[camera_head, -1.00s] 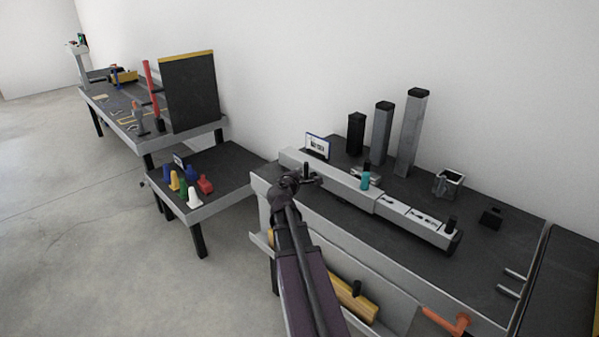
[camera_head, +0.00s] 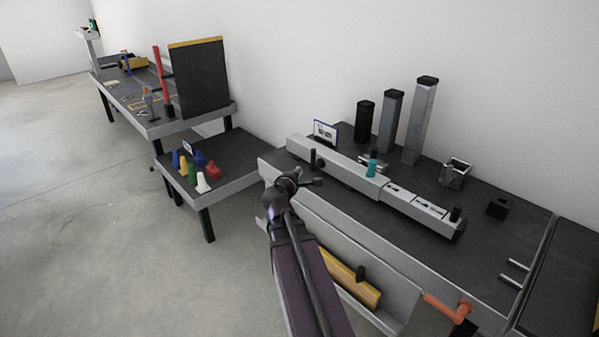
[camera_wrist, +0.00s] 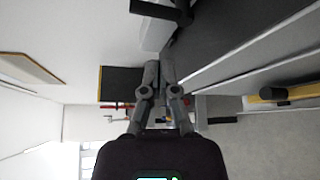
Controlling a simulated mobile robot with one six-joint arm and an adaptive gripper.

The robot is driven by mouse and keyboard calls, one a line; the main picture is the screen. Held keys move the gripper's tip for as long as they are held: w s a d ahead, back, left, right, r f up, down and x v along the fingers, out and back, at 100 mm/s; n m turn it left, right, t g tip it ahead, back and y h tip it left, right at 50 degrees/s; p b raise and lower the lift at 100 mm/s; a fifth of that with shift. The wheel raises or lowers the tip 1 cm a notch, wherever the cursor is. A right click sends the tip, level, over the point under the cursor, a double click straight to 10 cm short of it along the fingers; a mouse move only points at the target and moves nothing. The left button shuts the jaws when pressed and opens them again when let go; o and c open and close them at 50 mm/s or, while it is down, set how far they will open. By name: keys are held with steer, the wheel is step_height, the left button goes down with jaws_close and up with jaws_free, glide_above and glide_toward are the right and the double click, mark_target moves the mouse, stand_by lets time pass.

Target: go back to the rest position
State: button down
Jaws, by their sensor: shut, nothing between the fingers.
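My arm reaches up from the bottom of the head view, and its end (camera_head: 290,184) is over the near left edge of the dark workbench (camera_head: 480,262). In the wrist view my gripper (camera_wrist: 160,70) has its two grey fingers together with nothing between them. It touches no object that I can see. From the head view the fingertips are hard to make out.
The bench carries a long grey rail (camera_head: 345,172) with a teal piece (camera_head: 372,164), several upright columns (camera_head: 390,122) and a small open box (camera_head: 455,173). A yellow bar (camera_head: 350,278) lies in the front tray. A low table (camera_head: 240,190) holds coloured pieces. Floor at left is clear.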

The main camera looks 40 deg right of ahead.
steer(key=shift+a+f, duration=0.1)
stand_by(0.3)
steer(key=s+a+f+m+g+y, duration=0.1)
steer(key=a+f+m+g+y, duration=0.2)
steer(key=a+f, duration=0.45)
steer(key=s+a+f+m+g+y, duration=0.15)
steer(key=a+f+m+y, duration=0.3)
steer(key=a, duration=0.65)
steer(key=s+a+f+m+g+y, duration=0.1)
steer(key=s+a+g+y, duration=0.15)
steer(key=a, duration=0.65)
steer(key=s+a+f+m+g+y, duration=0.1)
steer(key=s+a+m+g+y, duration=0.2)
steer(key=a, duration=0.7)
step_height(320, 180, up, 18)
steer(key=n+t+p, duration=0.1)
steer(key=p, duration=1.8)
steer(key=shift+s+d+r, duration=0.15)
steer(key=shift+s+d, duration=0.15)
steer(key=shift+s, duration=0.1)
steer(key=shift+n, duration=0.25)
